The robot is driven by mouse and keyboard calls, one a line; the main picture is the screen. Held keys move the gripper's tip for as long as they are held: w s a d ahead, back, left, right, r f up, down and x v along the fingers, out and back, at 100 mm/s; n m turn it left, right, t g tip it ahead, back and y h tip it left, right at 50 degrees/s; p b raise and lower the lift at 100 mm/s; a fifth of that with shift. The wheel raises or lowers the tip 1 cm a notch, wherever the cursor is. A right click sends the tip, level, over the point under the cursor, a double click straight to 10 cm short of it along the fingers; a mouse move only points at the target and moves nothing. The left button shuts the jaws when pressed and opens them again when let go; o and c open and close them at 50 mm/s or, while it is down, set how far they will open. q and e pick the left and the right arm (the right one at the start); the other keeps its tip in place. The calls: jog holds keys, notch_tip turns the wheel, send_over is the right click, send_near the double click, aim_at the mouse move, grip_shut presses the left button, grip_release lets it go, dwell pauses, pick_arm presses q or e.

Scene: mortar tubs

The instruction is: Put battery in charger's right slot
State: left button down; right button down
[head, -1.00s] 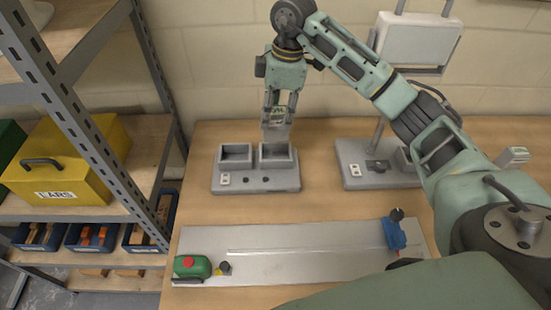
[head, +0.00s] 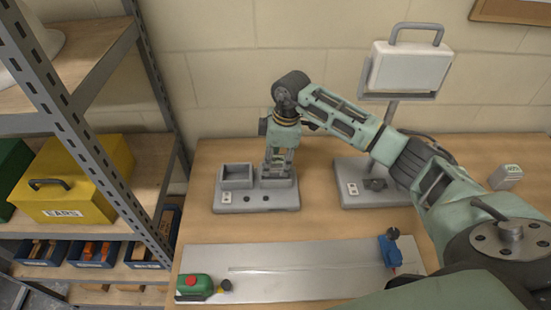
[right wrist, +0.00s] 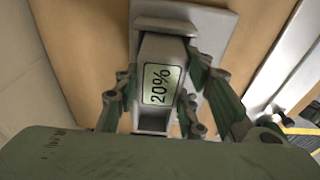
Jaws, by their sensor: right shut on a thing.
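The charger (head: 228,204) is a grey base with two box-shaped slots on the table by the wall. The left slot (head: 237,170) looks empty. My right gripper (head: 278,168) points down at the right slot and is shut on the battery. In the right wrist view the battery (right wrist: 150,50) is a grey block with a display reading 20%, between the fingers. Its far end meets the charger's grey rim (right wrist: 213,22); how deep it sits is hidden. In the head view the gripper mostly covers the battery. My left gripper is out of view.
A work light (head: 408,70) on a stand is right of the charger. A small grey block (head: 505,177) lies farther right. A shelf unit (head: 100,165) stands left.

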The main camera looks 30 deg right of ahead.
jog(key=c, duration=1.1)
grip_release()
jog(key=shift+r, duration=0.35)
jog(key=r+b, duration=0.1)
jog(key=r, duration=0.2)
jog(key=d+r+b, duration=0.1)
jog(key=r, duration=0.3)
jog(key=s+r+b, duration=0.1)
jog(key=r+b, duration=0.1)
jog(key=r, duration=0.2)
jog(key=shift+d+r, duration=0.2)
jog(key=shift+d, duration=0.05)
